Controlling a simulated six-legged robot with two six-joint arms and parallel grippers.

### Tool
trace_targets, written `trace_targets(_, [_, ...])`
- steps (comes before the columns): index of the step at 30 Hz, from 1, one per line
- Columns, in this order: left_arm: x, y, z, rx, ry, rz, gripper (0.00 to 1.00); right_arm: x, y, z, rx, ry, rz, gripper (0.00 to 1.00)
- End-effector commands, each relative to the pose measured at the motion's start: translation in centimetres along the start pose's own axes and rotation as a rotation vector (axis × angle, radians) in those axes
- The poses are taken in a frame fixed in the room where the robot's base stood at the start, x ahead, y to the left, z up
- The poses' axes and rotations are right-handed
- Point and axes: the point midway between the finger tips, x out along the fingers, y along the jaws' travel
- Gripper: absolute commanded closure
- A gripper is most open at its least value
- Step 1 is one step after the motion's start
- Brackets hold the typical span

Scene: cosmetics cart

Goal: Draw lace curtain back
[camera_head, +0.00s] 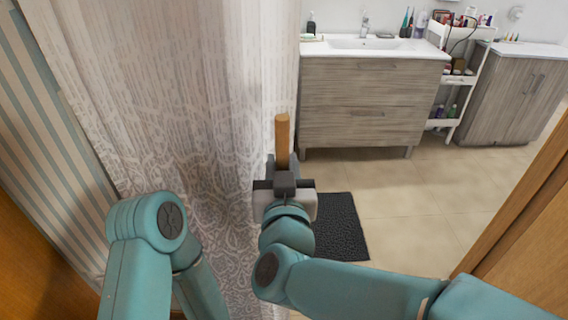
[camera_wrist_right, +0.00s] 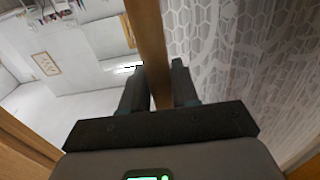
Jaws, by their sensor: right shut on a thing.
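The white patterned lace curtain (camera_head: 185,110) hangs in folds across the left-centre of the head view. Its right edge lies beside my right gripper, and it fills the right of the wrist view (camera_wrist_right: 240,60). My right gripper (camera_head: 283,170) is shut on a brown wooden stick (camera_head: 282,135), which stands roughly upright from the jaws. The stick also shows between the fingers in the wrist view (camera_wrist_right: 148,40). I cannot tell whether the stick touches the curtain. My left arm is folded low in front of the curtain; its gripper is not visible.
Beyond the curtain, a wood-grain sink cabinet (camera_head: 365,105) stands at the back. A white cart (camera_head: 458,85) with cosmetics and another cabinet (camera_head: 515,95) are to its right. A dark mat (camera_head: 342,228) lies on tiles. A wooden frame (camera_head: 535,215) borders the right. Tiled floor is clear right of centre.

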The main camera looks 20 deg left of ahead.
Motion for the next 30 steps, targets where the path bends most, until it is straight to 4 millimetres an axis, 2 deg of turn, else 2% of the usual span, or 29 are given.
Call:
trace_targets(12, [0.0,0.0,0.0,0.0,0.0,0.0,0.31,0.2,-0.1,0.1,-0.001,-0.002,-0.001,1.0])
trace_targets(13, [0.0,0.0,0.0,0.0,0.0,0.0,0.31,0.2,-0.1,0.1,-0.001,-0.002,-0.001,0.64])
trace_targets(14, [0.0,0.0,0.0,0.0,0.0,0.0,0.31,0.2,-0.1,0.1,-0.001,-0.002,-0.001,0.54])
trace_targets(15, [0.0,0.0,0.0,0.0,0.0,0.0,0.31,0.2,-0.2,0.1,-0.001,-0.002,-0.001,0.52])
trace_targets(24, [0.1,0.0,0.0,0.0,0.0,0.0,0.31,-0.1,-0.4,0.1,0.0,-0.001,-0.001,0.52])
trace_targets(26, [0.3,-0.1,0.0,0.0,0.0,0.0,0.31,-0.7,-0.4,0.1,0.001,0.001,-0.002,0.52])
trace_targets(30, [0.8,-0.3,0.0,0.0,0.0,0.0,0.31,-3.3,-0.4,0.1,0.001,0.001,-0.004,0.52])
